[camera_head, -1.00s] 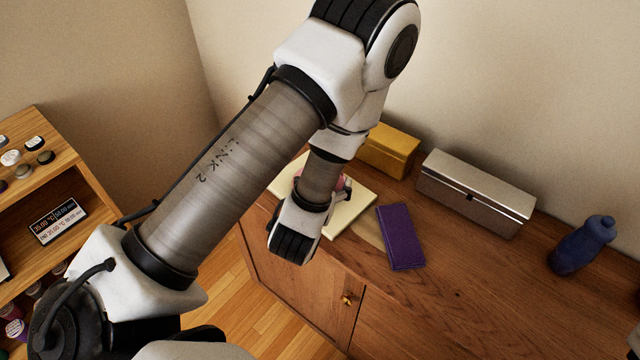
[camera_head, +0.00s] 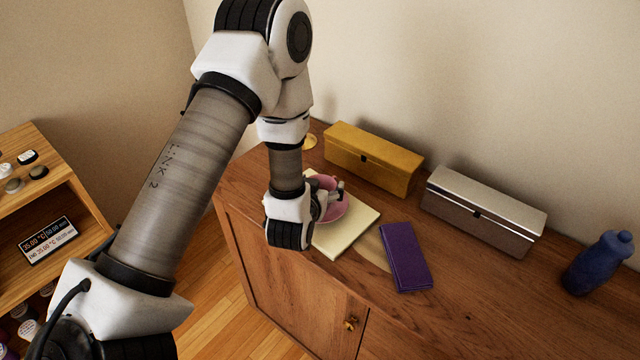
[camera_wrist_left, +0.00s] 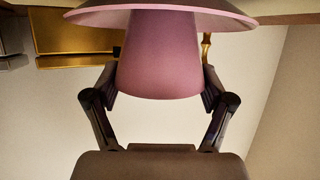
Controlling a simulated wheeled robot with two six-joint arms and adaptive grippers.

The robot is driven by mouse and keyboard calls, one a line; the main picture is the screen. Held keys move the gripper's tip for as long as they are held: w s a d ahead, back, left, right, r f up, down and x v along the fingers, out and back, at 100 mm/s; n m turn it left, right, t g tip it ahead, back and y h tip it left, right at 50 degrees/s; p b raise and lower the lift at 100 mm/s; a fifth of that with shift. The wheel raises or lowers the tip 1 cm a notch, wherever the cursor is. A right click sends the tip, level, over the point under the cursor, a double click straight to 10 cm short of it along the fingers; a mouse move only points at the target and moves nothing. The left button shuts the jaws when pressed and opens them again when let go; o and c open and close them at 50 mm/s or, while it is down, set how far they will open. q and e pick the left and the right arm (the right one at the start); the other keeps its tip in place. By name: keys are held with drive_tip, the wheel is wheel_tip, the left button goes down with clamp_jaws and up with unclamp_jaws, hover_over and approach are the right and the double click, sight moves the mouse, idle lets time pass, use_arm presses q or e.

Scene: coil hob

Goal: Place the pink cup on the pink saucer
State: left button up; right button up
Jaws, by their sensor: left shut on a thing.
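The pink cup (camera_wrist_left: 158,65) is between the fingers of my left gripper (camera_wrist_left: 160,88) in the left wrist view, which appears upside down. The gripper is shut on the cup. The pink saucer (camera_wrist_left: 88,16) shows as a wide disc at the cup's narrow end; I cannot tell whether they touch or a small gap is left. In the head view the saucer (camera_head: 337,212) lies on a cream book or board, partly covered by my left gripper (camera_head: 333,194). The cup is hard to tell apart from the saucer there. My right gripper is not in view.
The cream board (camera_head: 345,238) lies near the left end of the wooden cabinet top. A purple book (camera_head: 405,257) lies to its right. A yellow box (camera_head: 372,160), a silver box (camera_head: 480,212) and a small gold object (camera_head: 309,142) stand behind. A blue bottle (camera_head: 598,262) stands far right.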

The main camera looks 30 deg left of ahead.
use_arm(q)
drive_tip(key=o, duration=1.1)
drive_tip(key=shift+f, duration=0.1)
